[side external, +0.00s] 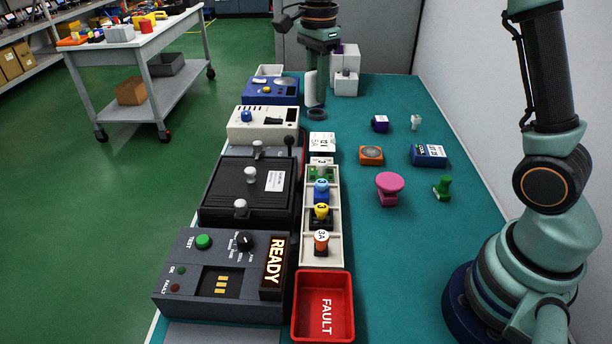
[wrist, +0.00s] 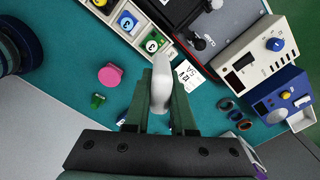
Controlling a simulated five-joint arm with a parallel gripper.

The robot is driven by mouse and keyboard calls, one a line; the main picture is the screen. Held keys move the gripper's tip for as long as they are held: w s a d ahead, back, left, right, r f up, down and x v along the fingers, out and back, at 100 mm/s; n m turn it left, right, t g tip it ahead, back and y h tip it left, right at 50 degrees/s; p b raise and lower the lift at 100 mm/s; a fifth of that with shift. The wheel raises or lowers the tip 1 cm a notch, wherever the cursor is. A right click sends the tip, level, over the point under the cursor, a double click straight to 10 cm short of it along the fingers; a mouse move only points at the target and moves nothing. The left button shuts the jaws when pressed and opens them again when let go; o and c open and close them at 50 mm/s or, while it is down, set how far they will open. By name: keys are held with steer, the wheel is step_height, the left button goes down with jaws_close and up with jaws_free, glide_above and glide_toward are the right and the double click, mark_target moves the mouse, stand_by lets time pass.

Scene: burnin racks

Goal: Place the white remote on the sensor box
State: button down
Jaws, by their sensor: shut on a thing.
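The white remote (side external: 310,88) is a smooth, long white piece hanging upright in my gripper (side external: 318,84) at the far end of the teal bench. In the wrist view the remote (wrist: 160,88) shows between the two green fingers of my gripper (wrist: 161,100), which are shut on it. It appears held above the mat; the exact gap is unclear. No label reads sensor box, so I cannot tell which thing it is. A cream box with a blue knob (side external: 263,125) and a blue box with a dial (side external: 271,91) stand left of my gripper.
White boxes (side external: 346,84) stand right behind my gripper. Dark rings (wrist: 228,105) lie on the mat. A black fixture (side external: 250,190), a READY tester (side external: 222,275), a cream tray (side external: 321,216) and a red FAULT bin (side external: 323,306) line the left edge.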

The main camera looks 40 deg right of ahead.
steer(key=s+d+m, duration=0.4)
steer(key=d, duration=1.3)
steer(key=m, duration=0.4)
glide_above(431, 150)
step_height(431, 150, down, 18)
steer(key=shift+a+f, duration=0.1)
steer(key=shift+f, duration=0.15)
steer(key=shift+f, duration=0.15)
steer(key=c, duration=0.8)
jaws_free()
steer(key=shift+o, duration=0.2)
